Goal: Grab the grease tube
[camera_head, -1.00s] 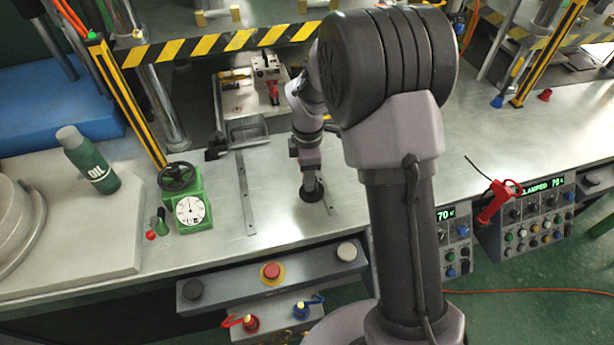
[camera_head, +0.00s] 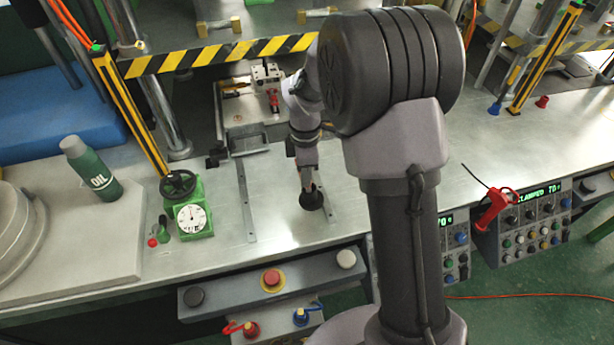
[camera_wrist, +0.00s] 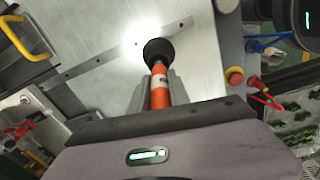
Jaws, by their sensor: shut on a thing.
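The grease tube is orange with a pale band and a wide black round end (camera_wrist: 159,80). In the wrist view it stands out between the two grey fingers of my gripper (camera_wrist: 160,92), which are shut on it. In the head view my gripper (camera_head: 306,172) points down over the metal bench, and the tube's black end (camera_head: 311,200) shows below it, close to a flat metal strip. Most of the tube is hidden there by my gripper and wrist. I cannot tell whether the black end touches the bench.
A green oil bottle (camera_head: 92,168) and a green gauge with a handwheel (camera_head: 188,210) stand to the left. A striped press frame (camera_head: 225,54) runs behind. A button panel (camera_head: 270,281) is at the front edge. The bench (camera_head: 285,235) around my gripper is mostly clear.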

